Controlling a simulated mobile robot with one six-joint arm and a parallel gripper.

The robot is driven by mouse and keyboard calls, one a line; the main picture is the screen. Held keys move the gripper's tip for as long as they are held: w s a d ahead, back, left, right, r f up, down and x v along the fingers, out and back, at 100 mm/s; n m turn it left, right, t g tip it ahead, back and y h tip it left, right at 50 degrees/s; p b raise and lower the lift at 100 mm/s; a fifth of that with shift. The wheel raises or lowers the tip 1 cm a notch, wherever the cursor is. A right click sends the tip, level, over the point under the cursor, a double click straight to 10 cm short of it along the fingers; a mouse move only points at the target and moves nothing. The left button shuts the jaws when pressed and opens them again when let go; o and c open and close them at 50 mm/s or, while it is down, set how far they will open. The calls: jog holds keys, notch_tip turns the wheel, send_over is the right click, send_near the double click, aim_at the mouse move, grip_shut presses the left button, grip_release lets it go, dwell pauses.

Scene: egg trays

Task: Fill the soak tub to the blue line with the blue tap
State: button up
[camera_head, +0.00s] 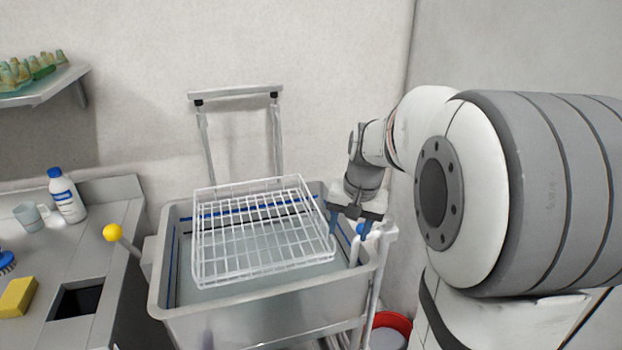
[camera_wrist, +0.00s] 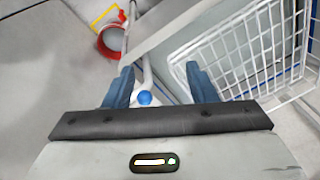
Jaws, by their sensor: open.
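The soak tub (camera_head: 260,314) is a grey metal basin in the middle of the head view. A blue line (camera_head: 210,214) runs along its inner wall. A pale, flat surface (camera_head: 220,290) inside looks like water below that line; its exact level is hard to tell. The blue tap (camera_head: 362,229) has a round blue knob on a pale pipe at the tub's right rim. My gripper (camera_head: 348,222) is open and points down close to this knob. In the wrist view the knob (camera_wrist: 145,97) shows between the open blue fingers (camera_wrist: 160,75), nearer the left one. I cannot tell whether water is running.
A white wire basket (camera_head: 262,235) sits tilted over the tub. A yellow-ended lever (camera_head: 112,232) is at its left. A red bucket (camera_head: 391,325) stands on the floor at right. The left counter holds a bottle (camera_head: 67,198), a cup (camera_head: 30,217) and a yellow sponge (camera_head: 17,296).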

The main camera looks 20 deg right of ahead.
aim_at(376, 225)
jog(key=w+d+f+m+p, duration=0.1)
jog(key=w+d+m+p, duration=0.15)
jog(key=w+d, duration=0.6)
jog(key=shift+m+y, duration=0.4)
jog(key=shift+m, duration=0.05)
jog(key=x, duration=0.5)
jog(key=d+p+x, duration=0.1)
jog(key=x, duration=0.2)
jog(key=shift+s+f, duration=0.1)
jog(key=shift+f, duration=0.05)
grip_shut()
